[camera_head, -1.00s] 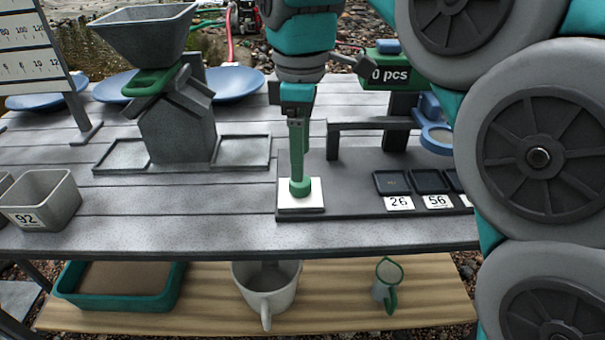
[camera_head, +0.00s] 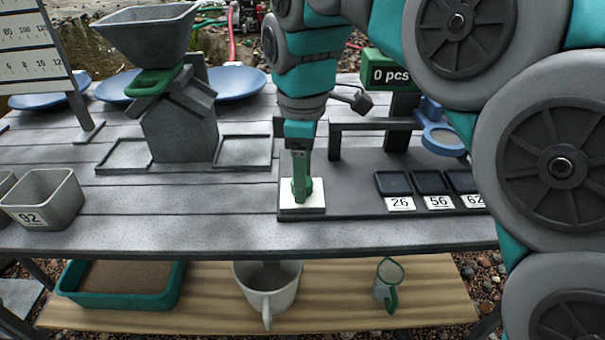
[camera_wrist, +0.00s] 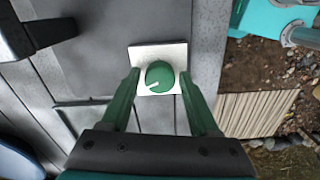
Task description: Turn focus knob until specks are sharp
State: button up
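The focus knob is a round green knob (camera_wrist: 160,77) with a short white mark, on a white square plate (camera_head: 316,208) at the near left corner of a dark board. In the wrist view the white mark points to the lower left. My gripper (camera_wrist: 160,73) is open, with one green finger on each side of the knob and a visible gap on both sides. In the head view my gripper (camera_head: 302,190) comes straight down over the plate and mostly hides the knob. A blue ringed lens (camera_head: 441,139) is at the right; I cannot make out specks in it.
On the dark board stand a black bar frame (camera_head: 370,125), a green "0 pcs" display (camera_head: 390,75) and small dark trays (camera_head: 394,183) labelled 26, 56 and 62. A grey hopper (camera_head: 148,35) and a bin marked 92 (camera_head: 45,200) are at the left.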

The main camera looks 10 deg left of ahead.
grip_shut()
dwell(0.3)
jog(key=m, duration=0.4)
dwell(0.3)
jog(key=shift+o, duration=1.5)
grip_release()
jog(key=shift+r, duration=0.15)
jog(key=shift+r, duration=3.75)
